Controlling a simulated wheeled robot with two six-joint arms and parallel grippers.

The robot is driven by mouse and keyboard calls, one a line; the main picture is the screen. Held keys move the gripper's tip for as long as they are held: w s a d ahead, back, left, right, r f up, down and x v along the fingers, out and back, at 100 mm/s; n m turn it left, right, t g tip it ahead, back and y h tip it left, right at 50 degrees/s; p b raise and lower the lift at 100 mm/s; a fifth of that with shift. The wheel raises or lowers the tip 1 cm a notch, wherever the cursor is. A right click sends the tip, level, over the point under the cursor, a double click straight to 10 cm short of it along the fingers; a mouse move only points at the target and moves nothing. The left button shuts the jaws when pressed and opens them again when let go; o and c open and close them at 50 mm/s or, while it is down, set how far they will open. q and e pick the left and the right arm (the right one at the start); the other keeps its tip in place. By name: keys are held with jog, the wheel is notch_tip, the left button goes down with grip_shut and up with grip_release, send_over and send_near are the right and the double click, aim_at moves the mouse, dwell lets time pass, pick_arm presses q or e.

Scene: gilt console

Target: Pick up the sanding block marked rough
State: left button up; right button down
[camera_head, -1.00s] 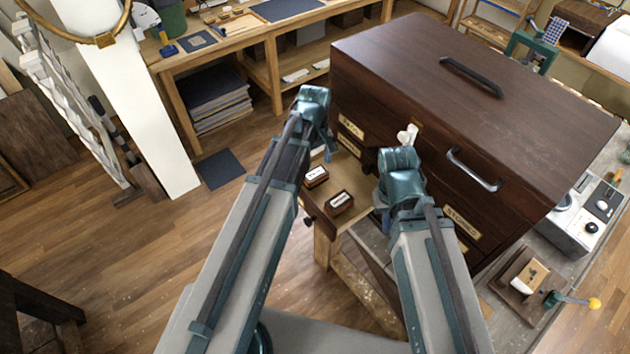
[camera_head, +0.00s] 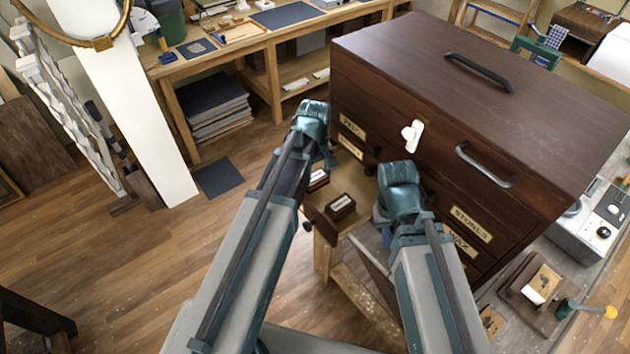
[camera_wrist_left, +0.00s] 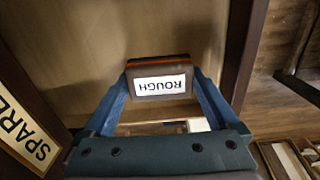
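The sanding block marked ROUGH (camera_wrist_left: 161,80) is dark with an orange-red edge and a white label. In the left wrist view it lies between my left gripper's blue fingertips (camera_wrist_left: 161,72), over the pale drawer floor. The fingers are spread, one on each side; I cannot tell whether they touch it. In the head view my left gripper (camera_head: 326,157) is above the open drawer (camera_head: 358,183), near two labelled blocks, one partly covered (camera_head: 319,178) and one clear (camera_head: 341,206). My right gripper (camera_head: 383,215) is low at the cabinet front, its fingers mostly hidden.
The dark wooden cabinet (camera_head: 430,70) has handles and labelled drawers. A SPARE label (camera_wrist_left: 25,130) sits beside the open drawer in the wrist view. A white piece (camera_head: 412,136) is on the cabinet front.

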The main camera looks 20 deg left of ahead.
aim_at(315, 176)
pick_arm(q)
jog(key=c, duration=0.7)
jog(key=shift+r, duration=0.15)
jog(key=shift+c, duration=0.2)
notch_tip(315, 176, up, 10)
jog(key=p, duration=1)
